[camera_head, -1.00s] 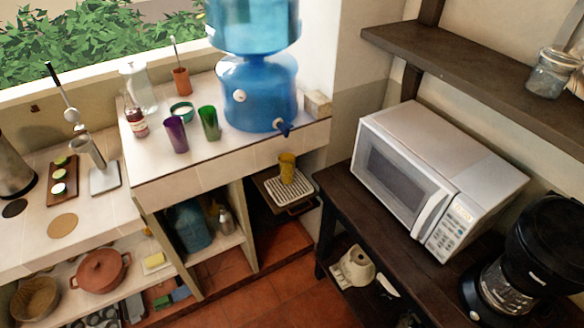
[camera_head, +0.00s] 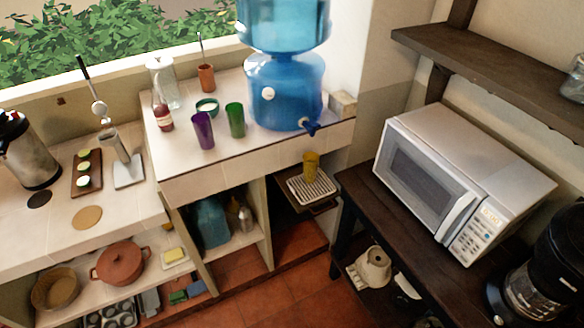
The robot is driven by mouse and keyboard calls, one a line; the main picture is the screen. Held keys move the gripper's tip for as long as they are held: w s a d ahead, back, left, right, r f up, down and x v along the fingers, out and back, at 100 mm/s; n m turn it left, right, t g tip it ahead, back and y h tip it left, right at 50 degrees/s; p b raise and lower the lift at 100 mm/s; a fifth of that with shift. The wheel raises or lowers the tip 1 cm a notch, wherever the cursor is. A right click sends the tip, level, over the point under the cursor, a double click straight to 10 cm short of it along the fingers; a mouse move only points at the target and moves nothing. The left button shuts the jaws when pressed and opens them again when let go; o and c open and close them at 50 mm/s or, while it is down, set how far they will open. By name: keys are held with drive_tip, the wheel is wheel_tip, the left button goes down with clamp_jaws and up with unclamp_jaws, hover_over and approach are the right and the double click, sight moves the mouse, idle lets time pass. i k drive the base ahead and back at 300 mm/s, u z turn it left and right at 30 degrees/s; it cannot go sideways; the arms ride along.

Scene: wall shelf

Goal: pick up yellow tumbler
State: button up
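The yellow tumbler (camera_head: 311,165) stands upright on a slatted drip tray (camera_head: 299,190), below the tap of the blue water dispenser (camera_head: 283,92). The tray juts out under the counter, left of the dark microwave table. A purple tumbler (camera_head: 203,131) and a green tumbler (camera_head: 236,120) stand on the counter above and to the left. My gripper is not in the picture.
The white microwave (camera_head: 460,175) sits on a dark table (camera_head: 365,195) close right of the tray. A dark wall shelf (camera_head: 490,70) is above it. The counter edge (camera_head: 255,165) overhangs left of the tray. Red floor tiles (camera_head: 270,300) are clear in front.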

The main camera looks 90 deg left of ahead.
sight(310, 159)
drive_tip(key=u, duration=0.05)
drive_tip(key=k, duration=1.6)
drive_tip(key=u, duration=2.1)
drive_tip(key=i, duration=0.75)
